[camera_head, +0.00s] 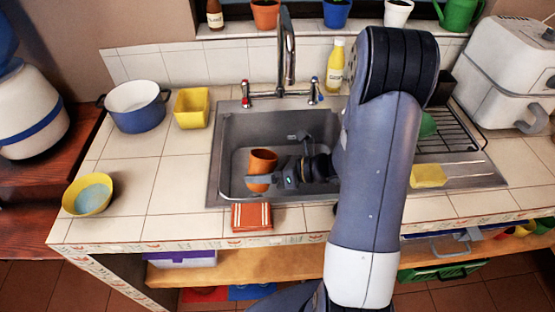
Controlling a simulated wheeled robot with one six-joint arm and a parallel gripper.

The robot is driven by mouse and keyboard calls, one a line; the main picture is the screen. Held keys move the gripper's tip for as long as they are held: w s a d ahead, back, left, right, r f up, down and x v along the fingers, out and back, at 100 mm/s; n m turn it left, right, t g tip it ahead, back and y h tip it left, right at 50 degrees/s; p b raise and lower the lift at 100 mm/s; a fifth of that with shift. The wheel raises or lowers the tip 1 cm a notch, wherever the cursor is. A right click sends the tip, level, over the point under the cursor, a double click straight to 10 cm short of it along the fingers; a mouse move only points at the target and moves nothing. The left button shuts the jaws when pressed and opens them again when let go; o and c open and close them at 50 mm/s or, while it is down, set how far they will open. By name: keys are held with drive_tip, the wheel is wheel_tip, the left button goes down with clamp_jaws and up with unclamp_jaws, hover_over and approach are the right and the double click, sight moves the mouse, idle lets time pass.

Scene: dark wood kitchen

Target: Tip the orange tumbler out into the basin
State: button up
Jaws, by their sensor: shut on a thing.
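The orange tumbler (262,160) is over the steel basin (232,135), towards its left front part. It looks close to upright with a slight tilt, its open mouth facing up. My gripper (264,180) reaches in from the right and is shut on the lower part of the tumbler. A finger crosses the front of the tumbler. Its height above the basin floor is hard to judge, and I cannot see what is inside it. My arm covers the right side of the basin.
The tap (287,50) stands behind the basin with two handles. An orange striped box or cloth (252,217) lies at the front rim. A yellow sponge (428,176) lies on the drainer at right. A blue pot (138,107), yellow tub (191,108) and yellow bowl (88,194) stand left.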

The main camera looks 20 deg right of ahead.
drive_tip(key=shift+s+a+r+n+t+h+b, duration=0.45)
drive_tip(key=shift+s+a+n+h+b, duration=0.2)
drive_tip(key=shift+n+b, duration=0.35)
drive_tip(key=shift+s+a+r+n+t+h+b, duration=0.35)
drive_tip(key=shift+r+n+h+b, duration=0.2)
drive_tip(key=shift+n, duration=0.35)
